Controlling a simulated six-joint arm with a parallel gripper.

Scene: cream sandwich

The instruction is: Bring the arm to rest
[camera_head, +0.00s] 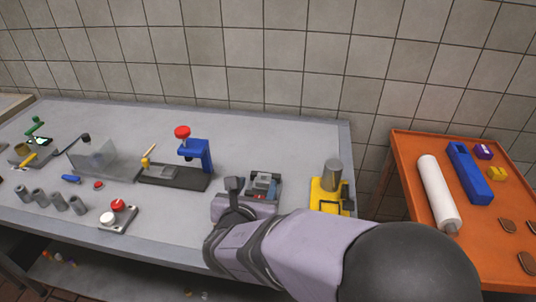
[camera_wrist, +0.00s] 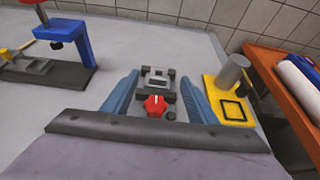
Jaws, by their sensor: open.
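My arm reaches in from the lower right of the head view, over the front edge of the grey table (camera_head: 285,132). My gripper (camera_wrist: 158,88) is open, its two blue fingers spread wide in the wrist view with nothing held between them. Beyond and between the fingers is a small grey fixture (camera_wrist: 157,76) with a red star-shaped knob (camera_wrist: 156,106). The fixture also shows in the head view (camera_head: 265,184), just behind my gripper. I cannot tell the exact gap between the fingers and the fixture.
A yellow stand with a grey cylinder (camera_head: 331,178) is right of the gripper. A blue press with a red knob (camera_head: 195,152) is to the left. An orange table (camera_head: 405,165) holds a white roll (camera_head: 438,190).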

